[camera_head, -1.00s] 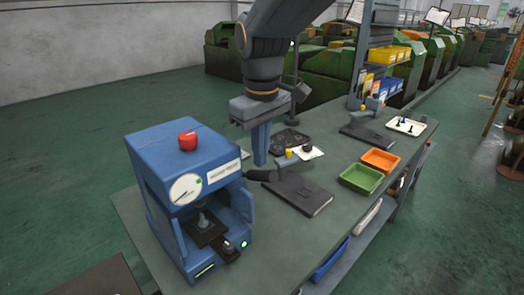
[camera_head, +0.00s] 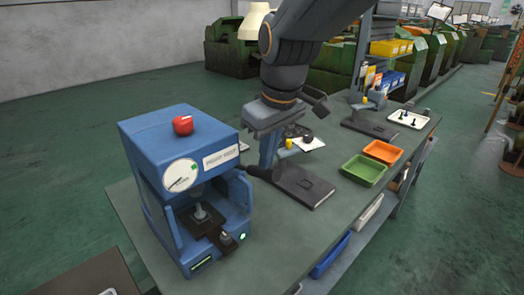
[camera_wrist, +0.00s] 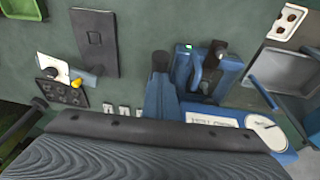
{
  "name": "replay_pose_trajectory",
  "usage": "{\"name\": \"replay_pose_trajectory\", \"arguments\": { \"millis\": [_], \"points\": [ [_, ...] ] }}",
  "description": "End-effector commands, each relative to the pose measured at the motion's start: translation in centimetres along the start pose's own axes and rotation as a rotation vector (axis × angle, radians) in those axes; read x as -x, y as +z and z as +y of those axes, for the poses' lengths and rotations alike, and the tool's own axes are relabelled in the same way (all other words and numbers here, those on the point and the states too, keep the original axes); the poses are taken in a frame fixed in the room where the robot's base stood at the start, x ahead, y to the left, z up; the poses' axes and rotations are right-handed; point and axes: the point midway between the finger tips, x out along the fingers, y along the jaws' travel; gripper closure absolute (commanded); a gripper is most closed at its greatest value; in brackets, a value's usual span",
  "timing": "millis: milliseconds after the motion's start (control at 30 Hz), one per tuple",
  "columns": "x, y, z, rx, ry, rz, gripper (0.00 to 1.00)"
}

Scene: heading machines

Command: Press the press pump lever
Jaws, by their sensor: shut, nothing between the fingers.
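The press pump is a blue machine (camera_head: 180,150) with a red knob on top and a round white dial, at the left end of the workbench.
A dark flat case (camera_head: 303,187) lies right of my gripper. A green tray (camera_head: 364,170) and an orange tray (camera_head: 383,151) stand farther right. A white tray (camera_head: 408,118) with small dark parts is at the back. Bare bench (camera_head: 285,235) shows in front.

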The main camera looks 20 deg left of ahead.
Motion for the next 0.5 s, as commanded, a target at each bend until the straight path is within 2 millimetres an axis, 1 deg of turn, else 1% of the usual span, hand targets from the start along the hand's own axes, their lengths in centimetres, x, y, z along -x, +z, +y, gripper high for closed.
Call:
{"name": "replay_pose_trajectory", "arguments": {
  "millis": [33, 200, 500],
  "points": [
    [-1.0, 0.7, 0.1, -0.004, 0.000, 0.027, 1.00],
    [-2.6, 2.1, 0.1, -0.012, 0.001, 0.126, 1.00],
    [-5.1, 3.7, 0.1, -0.010, 0.000, 0.118, 1.00]
  ]
}}
